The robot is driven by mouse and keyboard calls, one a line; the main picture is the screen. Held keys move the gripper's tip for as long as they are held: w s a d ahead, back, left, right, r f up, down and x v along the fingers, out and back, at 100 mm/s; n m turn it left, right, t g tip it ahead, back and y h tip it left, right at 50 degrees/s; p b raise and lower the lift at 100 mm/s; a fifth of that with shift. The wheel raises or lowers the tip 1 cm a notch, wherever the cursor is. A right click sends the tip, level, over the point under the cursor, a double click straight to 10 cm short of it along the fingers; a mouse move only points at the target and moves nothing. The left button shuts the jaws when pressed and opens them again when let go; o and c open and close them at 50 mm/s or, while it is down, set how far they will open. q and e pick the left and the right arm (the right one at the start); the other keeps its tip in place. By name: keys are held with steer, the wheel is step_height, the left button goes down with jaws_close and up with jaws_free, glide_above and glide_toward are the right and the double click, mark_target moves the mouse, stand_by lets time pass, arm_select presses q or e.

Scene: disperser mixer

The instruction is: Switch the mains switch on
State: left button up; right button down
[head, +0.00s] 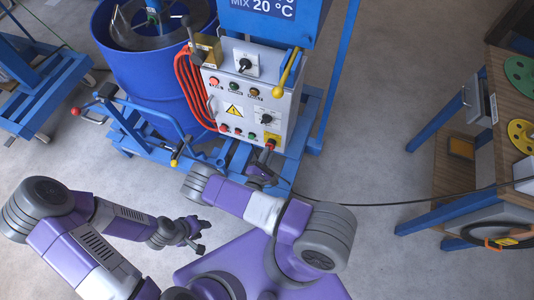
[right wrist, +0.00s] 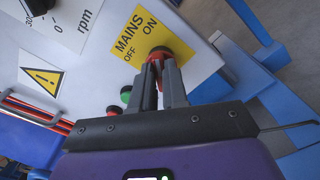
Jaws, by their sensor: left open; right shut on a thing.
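The mains switch (right wrist: 158,52) is a red knob on a yellow plate (right wrist: 133,35) marked MAINS, OFF and ON. In the head view the mains switch (head: 271,143) is at the lower right corner of the grey control panel (head: 234,105). My right gripper (right wrist: 161,66) is shut on the knob, with its fingertips covering part of it. In the head view the right gripper (head: 264,163) is at the panel's lower edge. I cannot tell where the knob points. My left gripper (head: 198,237) is open and empty, low and well away from the panel.
A blue drum (head: 150,70) stands left of the panel, with red cables (head: 190,90) between them. A yellow-handled lever (head: 289,66) is on the panel's right. A wooden bench (head: 510,150) is at the right. A black cable (head: 400,201) crosses the floor.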

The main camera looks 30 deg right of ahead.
steer(key=shift+m, duration=0.6)
steer(key=c, duration=1.1)
jaws_free()
steer(key=shift+c, duration=0.2)
steer(key=p+v, duration=0.1)
steer(key=v, duration=0.6)
steer(key=shift+s+a, duration=0.15)
steer(key=shift+a, duration=0.1)
